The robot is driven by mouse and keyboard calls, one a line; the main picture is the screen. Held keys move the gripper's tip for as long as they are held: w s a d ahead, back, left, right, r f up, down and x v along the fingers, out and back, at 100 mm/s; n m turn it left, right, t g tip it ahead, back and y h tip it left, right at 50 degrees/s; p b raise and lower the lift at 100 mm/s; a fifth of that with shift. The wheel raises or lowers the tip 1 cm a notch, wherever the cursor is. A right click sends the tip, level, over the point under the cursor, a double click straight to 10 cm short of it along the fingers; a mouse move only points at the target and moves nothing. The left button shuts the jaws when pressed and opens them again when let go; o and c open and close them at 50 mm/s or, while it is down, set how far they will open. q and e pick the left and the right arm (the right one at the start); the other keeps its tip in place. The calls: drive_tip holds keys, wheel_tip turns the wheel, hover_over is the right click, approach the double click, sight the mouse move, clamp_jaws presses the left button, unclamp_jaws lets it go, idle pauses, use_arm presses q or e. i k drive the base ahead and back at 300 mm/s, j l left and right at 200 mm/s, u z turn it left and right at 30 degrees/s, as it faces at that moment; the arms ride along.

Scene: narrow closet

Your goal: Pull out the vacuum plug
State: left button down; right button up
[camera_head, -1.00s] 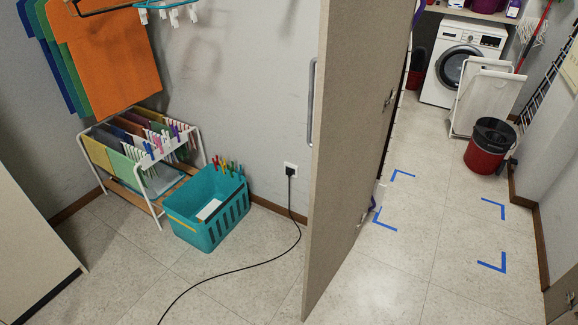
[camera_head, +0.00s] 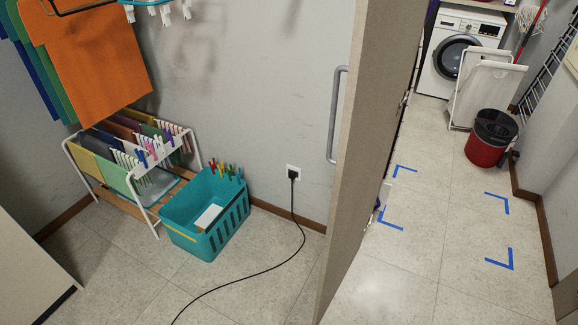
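A black vacuum plug (camera_head: 293,175) sits in a white wall socket (camera_head: 291,168) low on the grey wall, between the teal basket and the open door. Its black cord (camera_head: 304,236) hangs down to the floor and curves toward the lower left, out of the picture. The vacuum itself is not in view. Neither of my grippers is in view.
A teal basket (camera_head: 206,213) with clothespins stands left of the socket, beside a drying rack (camera_head: 132,160) with cloths. An open door (camera_head: 375,120) with a metal handle stands right of the socket. Beyond it are a hamper (camera_head: 484,92), a red bin (camera_head: 489,138) and a washing machine (camera_head: 460,50).

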sight(291, 175)
drive_tip(key=i+j, duration=0.35)
drive_tip(key=i+j+z, duration=0.15)
drive_tip(key=i+j, duration=0.5)
drive_tip(key=j, duration=0.15)
drive_tip(key=i+j+z, duration=0.15)
drive_tip(key=i+j, duration=0.45)
drive_tip(key=j, duration=0.25)
drive_tip(key=i+j+z, duration=0.15)
drive_tip(key=i+j, duration=0.15)
drive_tip(key=j, duration=0.15)
